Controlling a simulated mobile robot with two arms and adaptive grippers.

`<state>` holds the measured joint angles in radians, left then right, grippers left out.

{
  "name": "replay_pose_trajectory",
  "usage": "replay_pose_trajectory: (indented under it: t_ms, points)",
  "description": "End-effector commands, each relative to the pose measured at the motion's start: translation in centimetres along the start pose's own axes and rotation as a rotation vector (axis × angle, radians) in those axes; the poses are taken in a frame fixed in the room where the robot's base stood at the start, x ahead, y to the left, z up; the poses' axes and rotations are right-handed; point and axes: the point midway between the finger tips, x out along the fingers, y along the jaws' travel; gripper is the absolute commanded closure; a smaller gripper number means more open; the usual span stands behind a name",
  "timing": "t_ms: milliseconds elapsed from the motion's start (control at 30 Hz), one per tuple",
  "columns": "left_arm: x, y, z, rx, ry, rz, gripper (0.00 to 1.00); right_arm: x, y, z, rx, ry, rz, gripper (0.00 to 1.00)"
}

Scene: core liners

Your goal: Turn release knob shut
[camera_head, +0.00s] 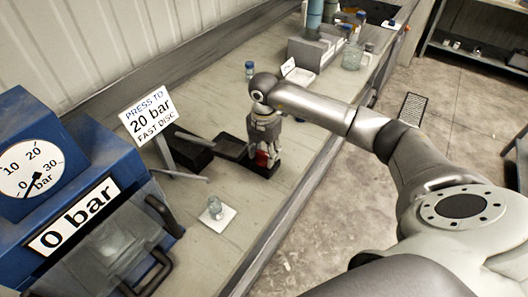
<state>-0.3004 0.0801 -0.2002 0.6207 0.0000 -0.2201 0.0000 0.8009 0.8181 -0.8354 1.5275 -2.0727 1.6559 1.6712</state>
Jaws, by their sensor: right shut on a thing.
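The release knob (262,158) shows as a red piece low between the fingers of my right gripper (264,154). My right gripper points down and is shut on it. The knob sits on a small black block (268,171) on the bench; the fingers hide much of the knob, so I cannot tell how far it is turned. The blue press (88,172) stands at the left. Its display (75,215) reads 0 bar, and its dial gauge (30,168) has a needle near 0. My left gripper is not in view.
A sign (148,115) reading "PRESS TO 20 bar FAST DISC" stands behind dark blocks (188,150). A small glass jar (215,207) stands on a white square in front. Trays and bottles (310,50) stand at the bench's far end. Bare bench (110,88) lies along the wall.

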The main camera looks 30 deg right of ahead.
Motion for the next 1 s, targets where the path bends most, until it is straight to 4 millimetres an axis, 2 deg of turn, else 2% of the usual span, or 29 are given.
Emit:
replay_pose_trajectory:
  t_ms: [500,533,700,1000]
  points:
    - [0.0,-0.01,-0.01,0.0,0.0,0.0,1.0,-0.2,0.11,0.15,0.023,-0.003,0.005,0.78]
    - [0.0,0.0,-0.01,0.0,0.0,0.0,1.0,-0.2,0.12,0.15,0.023,-0.003,0.005,0.53]
    - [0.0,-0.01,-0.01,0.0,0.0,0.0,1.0,-0.14,0.08,0.1,0.022,-0.002,0.003,0.32]
    - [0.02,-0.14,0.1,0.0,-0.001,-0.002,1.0,-0.11,0.04,0.04,0.019,-0.001,0.002,0.32]
